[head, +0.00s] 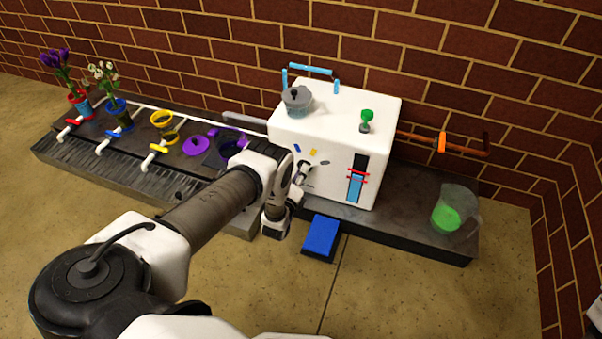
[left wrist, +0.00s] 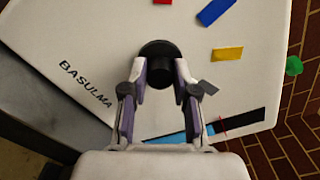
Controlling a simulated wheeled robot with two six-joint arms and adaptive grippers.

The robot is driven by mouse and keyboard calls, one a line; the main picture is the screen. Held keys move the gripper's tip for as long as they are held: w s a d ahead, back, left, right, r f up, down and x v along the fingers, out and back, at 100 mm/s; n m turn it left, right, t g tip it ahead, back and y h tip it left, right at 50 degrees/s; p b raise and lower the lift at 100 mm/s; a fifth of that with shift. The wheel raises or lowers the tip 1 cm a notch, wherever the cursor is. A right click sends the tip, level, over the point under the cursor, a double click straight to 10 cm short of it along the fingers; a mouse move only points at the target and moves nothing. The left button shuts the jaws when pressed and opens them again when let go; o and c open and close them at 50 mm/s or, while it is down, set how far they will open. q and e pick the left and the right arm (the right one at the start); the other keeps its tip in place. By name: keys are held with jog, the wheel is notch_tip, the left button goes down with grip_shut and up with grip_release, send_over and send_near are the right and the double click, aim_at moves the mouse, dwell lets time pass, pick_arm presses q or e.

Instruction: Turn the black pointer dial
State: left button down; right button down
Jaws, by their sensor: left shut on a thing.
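The black pointer dial (left wrist: 157,50) is on the front face of the white box (left wrist: 75,45), which bears the lettering BASULMA. My left gripper (left wrist: 160,72) is shut on the dial, with one finger on each side of it. The fingertips hide part of the dial, and I cannot tell which way its pointer faces. In the head view my left gripper (head: 304,172) reaches the front of the white box (head: 335,125), and the dial is mostly hidden there. My right gripper is not in view.
The box carries a grey lidded pot (head: 297,101), a green knob (head: 367,121) and a blue level gauge (head: 355,188). A blue pedal (head: 321,236) is in front. A jug of green liquid (head: 449,214) stands right. Flower vases (head: 117,112) and coloured taps stand left.

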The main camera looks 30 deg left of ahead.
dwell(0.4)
pick_arm(q)
jog(key=c, duration=0.9)
grip_release()
jog(key=v, duration=1.2)
jog(key=shift+f, duration=0.1)
